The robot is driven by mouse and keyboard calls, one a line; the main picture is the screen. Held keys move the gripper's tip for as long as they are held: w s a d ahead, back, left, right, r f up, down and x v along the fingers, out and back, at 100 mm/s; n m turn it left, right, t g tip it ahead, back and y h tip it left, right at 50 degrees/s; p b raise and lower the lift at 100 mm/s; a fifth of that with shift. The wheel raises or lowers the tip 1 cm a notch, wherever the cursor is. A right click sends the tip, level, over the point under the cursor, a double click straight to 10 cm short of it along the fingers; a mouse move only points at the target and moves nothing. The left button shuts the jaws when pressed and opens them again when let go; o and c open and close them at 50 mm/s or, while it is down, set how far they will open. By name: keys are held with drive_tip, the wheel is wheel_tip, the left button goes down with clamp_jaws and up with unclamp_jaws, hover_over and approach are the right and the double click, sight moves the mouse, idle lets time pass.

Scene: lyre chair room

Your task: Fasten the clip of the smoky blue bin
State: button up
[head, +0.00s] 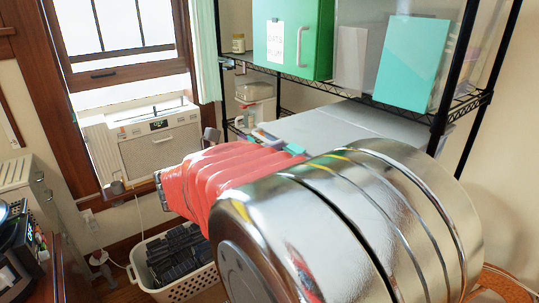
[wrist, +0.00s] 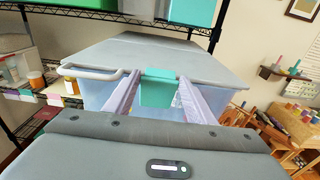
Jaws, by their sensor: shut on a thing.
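The smoky blue bin (wrist: 225,97) has a translucent body and a flat grey lid (wrist: 165,50). In the wrist view its front faces me. A teal clip (wrist: 158,92) sits at the middle of the lid's front edge and hangs over the front wall. I cannot tell whether it is latched. My gripper (wrist: 158,80) has one pale finger on each side of the clip and is shut on it. In the head view the grey lid (head: 350,128) and a bit of the teal clip (head: 294,149) show past my arm, which hides the bin's front.
The bin stands on a black wire shelf rack (head: 440,120). Above it are a green box (head: 290,40) and a teal panel (head: 410,62). Jars and small containers (wrist: 30,75) stand left of the bin. A basket of dark items (head: 180,255) is on the floor below.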

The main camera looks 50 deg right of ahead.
drive_tip(key=shift+s+d+r+t+y, duration=0.1)
drive_tip(key=shift+d+r+t+y, duration=0.15)
drive_tip(key=shift+y, duration=0.45)
drive_tip(key=shift+s+d+r+y, duration=0.1)
drive_tip(key=shift+d+r+y, duration=0.15)
drive_tip(key=shift+y, duration=0.45)
drive_tip(key=shift+s+d+r+t+y, duration=0.15)
drive_tip(key=shift+d+y, duration=0.2)
drive_tip(key=shift+y, duration=0.35)
drive_tip(key=shift+w, duration=0.1)
drive_tip(key=o, duration=1)
drive_tip(key=shift+o, duration=0.2)
drive_tip(key=v, duration=1.3)
drive_tip(key=shift+a, duration=0.45)
drive_tip(key=shift+r, duration=0.1)
